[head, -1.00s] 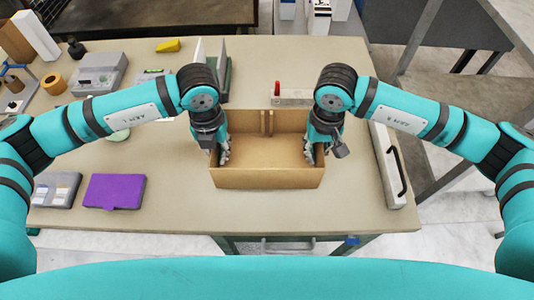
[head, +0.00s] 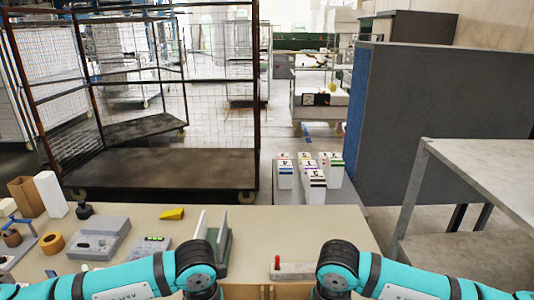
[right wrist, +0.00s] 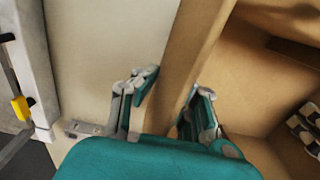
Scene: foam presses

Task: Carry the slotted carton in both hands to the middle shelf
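The brown slotted carton (head: 245,292) shows only as a strip at the bottom of the head view, between my two arms. In the right wrist view its wall (right wrist: 195,60) runs between the two fingers of my right gripper (right wrist: 168,92). These fingers are apart, one outside and one inside the wall; firm contact is not clear. Both grippers are below the head view's edge. A dark and light piece at the right wrist view's right edge, inside the carton, seems to be my left gripper (right wrist: 304,132); its fingers are unclear. Which shelf is the middle one is not clear.
A dark wire-sided rack (head: 150,170) stands beyond the table (head: 300,228) at left. A further shelf unit (head: 322,98) stands at the back. Numbered white boxes (head: 317,187), a grey panel (head: 440,120) and a metal bench (head: 490,160) are beyond or right. Devices clutter the table's left.

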